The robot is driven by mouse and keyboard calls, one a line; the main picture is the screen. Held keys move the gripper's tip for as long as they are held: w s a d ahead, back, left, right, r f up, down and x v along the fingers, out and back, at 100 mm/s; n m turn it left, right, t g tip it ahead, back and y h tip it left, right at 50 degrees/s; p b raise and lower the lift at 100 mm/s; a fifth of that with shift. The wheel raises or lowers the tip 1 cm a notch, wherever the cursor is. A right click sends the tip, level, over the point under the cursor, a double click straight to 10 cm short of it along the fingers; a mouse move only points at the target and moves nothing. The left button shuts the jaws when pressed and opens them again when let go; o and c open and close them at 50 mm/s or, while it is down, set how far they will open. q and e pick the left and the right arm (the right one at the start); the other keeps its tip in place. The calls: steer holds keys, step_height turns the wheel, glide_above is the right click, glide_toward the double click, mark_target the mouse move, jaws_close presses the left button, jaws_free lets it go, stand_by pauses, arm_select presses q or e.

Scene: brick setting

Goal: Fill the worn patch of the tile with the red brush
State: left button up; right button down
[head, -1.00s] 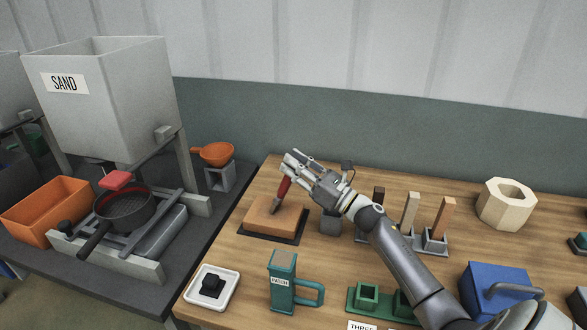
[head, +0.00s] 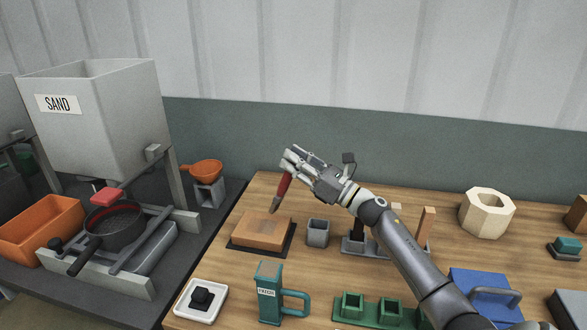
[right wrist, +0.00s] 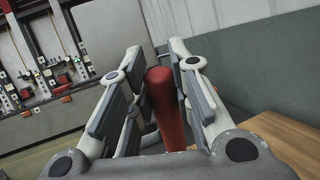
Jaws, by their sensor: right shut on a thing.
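The tile (head: 250,238) is an orange-brown slab lying on a dark tray (head: 289,243) near the left of the wooden table. A slightly different-toned patch (head: 268,227) shows on its top. My right gripper (head: 289,160) is shut on the red brush (head: 283,188) by its handle. The brush is tilted, its dark bristles pointing down near the tile's far right edge; they look just above it, though contact is hard to judge. In the right wrist view the red handle (right wrist: 166,105) stands between the fingers (right wrist: 155,80). My left gripper is not in view.
A grey cup (head: 317,233) stands right of the tile. A brush stand (head: 355,245) is partly behind my right arm. In front are a green PATCH container (head: 270,292) and a white dish (head: 188,312).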

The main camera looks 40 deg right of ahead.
steer(key=shift+a+r, duration=0.1)
steer(key=shift+r, duration=0.95)
steer(key=shift+p, duration=0.3)
